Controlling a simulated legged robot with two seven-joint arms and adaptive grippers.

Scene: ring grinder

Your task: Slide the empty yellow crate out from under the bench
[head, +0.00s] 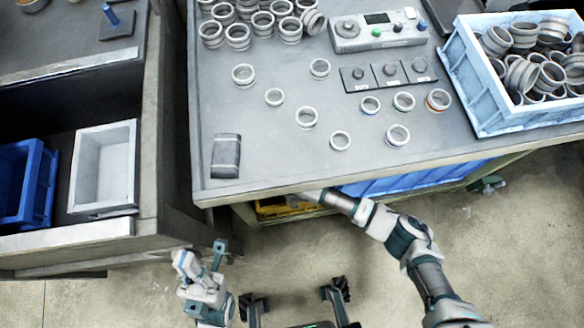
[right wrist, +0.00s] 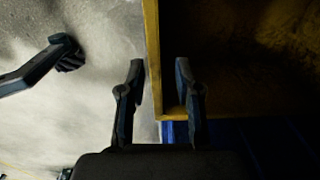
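The yellow crate (head: 285,207) shows only as a small strip in shadow under the bench's front edge in the head view; the bench hides the rest. In the right wrist view its yellow wall (right wrist: 152,60) runs between the two fingers of my right gripper (right wrist: 159,68). These fingers are apart, one on each side of the wall, with visible gaps. The inside of the crate looks dark and bare. In the head view my right gripper is hidden under the bench (head: 260,165). My left gripper (head: 200,260) is over the floor left of centre, clear of the crate; its finger opening is unclear.
A blue crate (head: 420,178) lies under the bench to the right of the yellow one, close beside it. A bench leg and the left workstation (head: 158,180) stand left of the opening. The bench top holds rings and a full light-blue crate (head: 480,115). Floor in front is clear.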

